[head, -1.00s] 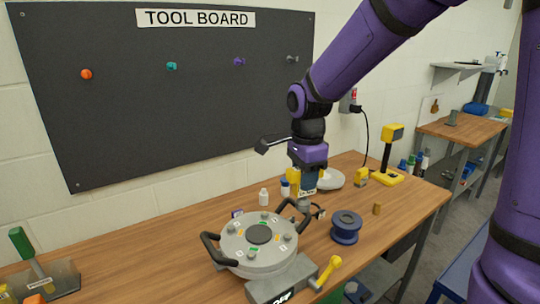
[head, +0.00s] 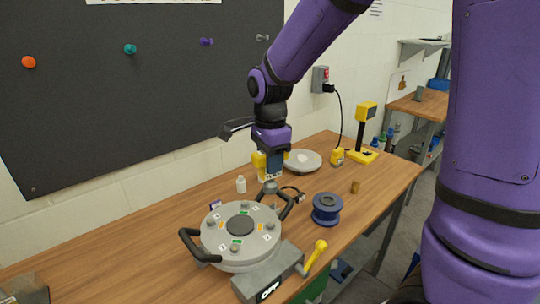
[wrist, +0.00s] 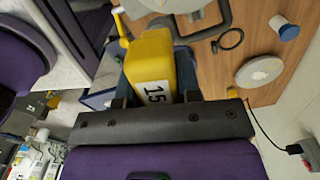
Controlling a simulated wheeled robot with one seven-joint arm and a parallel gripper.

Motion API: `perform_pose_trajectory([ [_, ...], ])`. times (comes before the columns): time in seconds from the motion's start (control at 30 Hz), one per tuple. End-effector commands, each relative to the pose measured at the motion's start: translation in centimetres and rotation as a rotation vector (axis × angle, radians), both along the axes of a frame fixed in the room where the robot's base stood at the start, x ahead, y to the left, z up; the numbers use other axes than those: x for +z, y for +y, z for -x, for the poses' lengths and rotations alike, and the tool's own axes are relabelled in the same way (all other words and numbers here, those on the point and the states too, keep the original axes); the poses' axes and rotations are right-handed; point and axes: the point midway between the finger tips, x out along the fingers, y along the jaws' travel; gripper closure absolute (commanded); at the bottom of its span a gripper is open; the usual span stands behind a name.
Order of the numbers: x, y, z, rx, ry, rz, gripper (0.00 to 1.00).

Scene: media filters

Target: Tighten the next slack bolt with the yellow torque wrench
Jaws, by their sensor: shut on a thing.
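My gripper (head: 270,160) is shut on the yellow torque wrench (head: 259,162). In the wrist view, the wrench's yellow body (wrist: 150,62), marked 15, sits between the fingers. The wrench points down above the table, behind and right of the round grey filter housing (head: 214,239). I cannot see its tip touching a bolt. The housing lid carries several grey bolts, one at the right (head: 270,226), with small white, orange and green marks beside them. Which bolts are slack cannot be told. Part of the housing also shows at the top of the wrist view (wrist: 158,5).
Two black handles stick out from the housing. A grey block (head: 250,287) with a yellow lever (head: 315,257) stands in front. The table's left part is mostly clear.

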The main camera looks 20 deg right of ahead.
Motion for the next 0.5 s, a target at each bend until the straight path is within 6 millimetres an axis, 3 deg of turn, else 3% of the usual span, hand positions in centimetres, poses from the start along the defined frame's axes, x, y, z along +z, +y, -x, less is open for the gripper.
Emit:
perform_pose_trajectory([
  [0.5, -4.3, 0.0, 0.0, 0.0, 0.001, 0.0, 1.0],
])
